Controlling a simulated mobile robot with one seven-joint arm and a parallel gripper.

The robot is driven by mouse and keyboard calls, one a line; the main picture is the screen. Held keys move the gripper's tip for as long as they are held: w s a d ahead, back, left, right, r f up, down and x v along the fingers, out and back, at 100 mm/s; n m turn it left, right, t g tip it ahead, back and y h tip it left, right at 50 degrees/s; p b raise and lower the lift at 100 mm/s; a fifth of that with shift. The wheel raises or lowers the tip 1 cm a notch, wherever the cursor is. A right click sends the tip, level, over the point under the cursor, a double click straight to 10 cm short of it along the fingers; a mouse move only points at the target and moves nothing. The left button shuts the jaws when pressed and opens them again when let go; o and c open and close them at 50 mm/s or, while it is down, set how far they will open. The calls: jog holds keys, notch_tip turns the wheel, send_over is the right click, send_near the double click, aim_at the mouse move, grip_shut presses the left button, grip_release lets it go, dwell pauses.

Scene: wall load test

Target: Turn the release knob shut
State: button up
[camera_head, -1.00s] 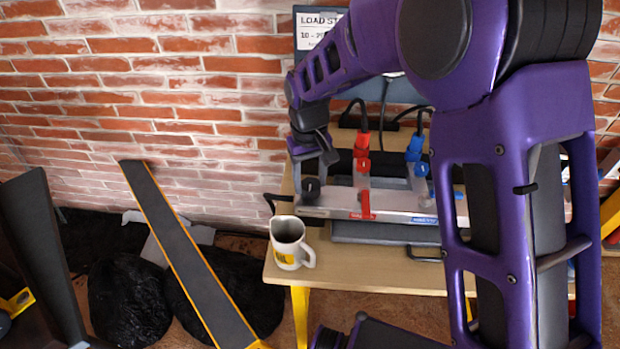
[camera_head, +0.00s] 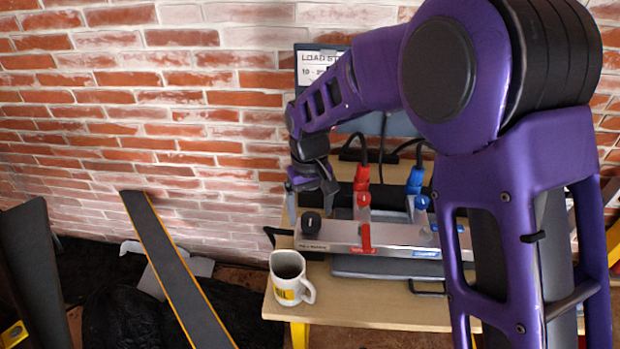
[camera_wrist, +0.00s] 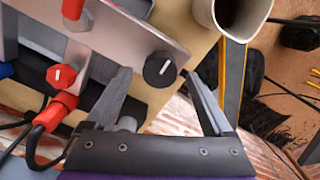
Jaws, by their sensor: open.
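The black round knob (camera_head: 311,222), which I take as the release knob, stands at the left end of the silver metal bar (camera_head: 385,236). In the wrist view the knob (camera_wrist: 160,69) shows a short white pointer line, slanted. My gripper (camera_head: 311,206) is just above and behind the knob. In the wrist view its two fingertips (camera_wrist: 158,74) are spread on either side of the knob, with gaps on both sides. The fingers hold nothing. Whether they reach down to the knob's height is hard to tell.
A white mug (camera_head: 289,277) stands at the table's (camera_head: 370,311) left front corner, close to the bar's end. Red (camera_head: 362,184) and blue (camera_head: 415,180) connectors with black cables stand along the bar. A red knob (camera_wrist: 61,76) sits near the red plug. The brick wall is behind.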

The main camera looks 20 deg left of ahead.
aim_at(310, 217)
notch_tip(310, 217, up, 16)
jog(key=p, duration=0.2)
jog(key=shift+r, duration=0.15)
jog(key=shift+a, duration=0.1)
